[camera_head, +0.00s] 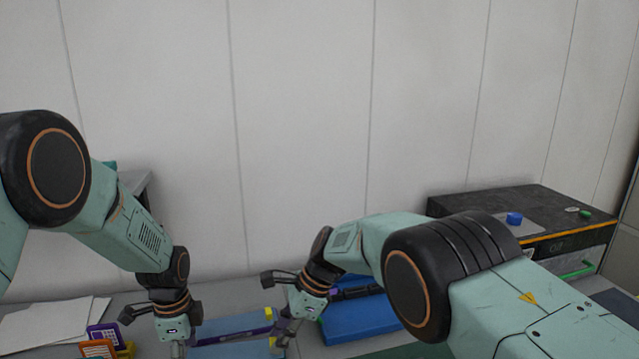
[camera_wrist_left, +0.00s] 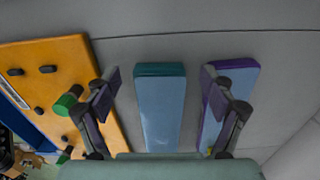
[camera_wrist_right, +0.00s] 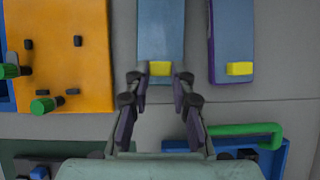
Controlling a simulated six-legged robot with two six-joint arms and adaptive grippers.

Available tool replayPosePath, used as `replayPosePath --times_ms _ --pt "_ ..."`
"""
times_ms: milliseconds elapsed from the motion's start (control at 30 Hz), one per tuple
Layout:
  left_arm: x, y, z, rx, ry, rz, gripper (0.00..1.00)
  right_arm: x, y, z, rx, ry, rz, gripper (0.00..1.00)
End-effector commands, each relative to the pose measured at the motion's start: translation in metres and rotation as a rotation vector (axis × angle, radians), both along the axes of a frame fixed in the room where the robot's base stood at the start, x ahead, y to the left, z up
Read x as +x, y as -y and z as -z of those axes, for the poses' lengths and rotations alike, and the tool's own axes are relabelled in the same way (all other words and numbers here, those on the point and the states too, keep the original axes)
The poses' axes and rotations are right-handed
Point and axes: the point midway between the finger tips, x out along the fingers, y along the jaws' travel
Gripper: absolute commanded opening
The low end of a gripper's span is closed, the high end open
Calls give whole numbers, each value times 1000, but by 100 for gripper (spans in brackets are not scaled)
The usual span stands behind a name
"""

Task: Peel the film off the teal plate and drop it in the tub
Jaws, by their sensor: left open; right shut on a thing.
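The teal plate (camera_wrist_left: 160,70) lies under pale blue film (camera_wrist_left: 160,115), its teal end showing in the left wrist view. The film's yellow tab (camera_wrist_right: 160,68) is between my right gripper's fingertips (camera_wrist_right: 159,78), which are shut on it; the film looks flat on the plate. My right gripper also shows in the head view (camera_head: 285,338). My left gripper (camera_wrist_left: 160,78) is open and empty, with its fingers on either side of the plate near the teal end. In the head view it is low at the left (camera_head: 178,346). I cannot make out the tub for certain.
A purple plate (camera_wrist_left: 205,130) with blue film and its own yellow tab (camera_wrist_right: 240,68) lies beside the teal one. An orange board with pegs (camera_wrist_right: 75,55) is on the other side. A blue tray (camera_head: 360,322), white papers (camera_head: 40,322) and a dark machine (camera_head: 480,202) stand around.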

Motion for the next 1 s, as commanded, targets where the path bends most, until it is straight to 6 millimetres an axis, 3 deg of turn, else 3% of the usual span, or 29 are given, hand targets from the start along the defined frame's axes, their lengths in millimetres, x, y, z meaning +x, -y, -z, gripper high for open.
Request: replayPosePath --times_ms 600,1000 --pt "-7 -29 -6 0 -1 -1 83 0 0 -13 0 0 0 0" --pt "-7 -31 -8 0 0 0 83 0 0 -15 0 0 0 0"
